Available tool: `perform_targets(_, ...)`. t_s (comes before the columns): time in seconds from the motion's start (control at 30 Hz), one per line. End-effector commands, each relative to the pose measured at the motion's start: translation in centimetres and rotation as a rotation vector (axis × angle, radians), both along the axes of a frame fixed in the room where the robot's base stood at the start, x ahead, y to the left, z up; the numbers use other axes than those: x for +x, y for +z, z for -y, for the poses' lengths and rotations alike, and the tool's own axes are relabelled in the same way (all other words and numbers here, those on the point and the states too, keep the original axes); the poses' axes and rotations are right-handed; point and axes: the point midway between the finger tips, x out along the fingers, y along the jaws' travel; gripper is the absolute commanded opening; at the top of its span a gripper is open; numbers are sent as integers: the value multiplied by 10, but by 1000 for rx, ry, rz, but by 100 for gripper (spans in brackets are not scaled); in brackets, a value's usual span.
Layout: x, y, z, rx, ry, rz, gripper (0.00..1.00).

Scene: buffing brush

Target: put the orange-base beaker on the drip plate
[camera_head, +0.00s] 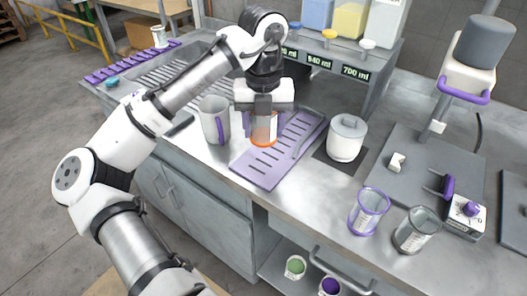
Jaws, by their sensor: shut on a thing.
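The orange-base beaker (264,131) is a clear vessel with an orange band around its bottom. My gripper (264,112) is shut on it from above and covers its upper part. The drip plate (259,175) is a purple slotted tray on the steel counter. The beaker's base shows over the plate's middle, upright or nearly so. I cannot tell whether it touches the plate or is slightly above it.
A grey mug with a purple handle (214,120) stands close left of the plate. A white lidded pot (346,138) is close right. A purple-rimmed beaker (368,212) and a grey-rimmed beaker (416,231) stand further right. The dispenser rack (340,62) is behind.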

Motion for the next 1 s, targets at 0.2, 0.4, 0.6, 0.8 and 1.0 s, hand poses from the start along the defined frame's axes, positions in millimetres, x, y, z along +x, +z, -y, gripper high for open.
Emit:
perform_targets(0.2,0,-35,-1,2,1,0,29)
perform_targets(0.4,0,-50,-1,2,1,-1,29)
perform_targets(0.6,0,-76,-1,2,0,-1,29)
perform_targets(0.8,0,-79,0,1,0,1,29)
perform_targets(1.0,0,-81,0,1,0,0,56)
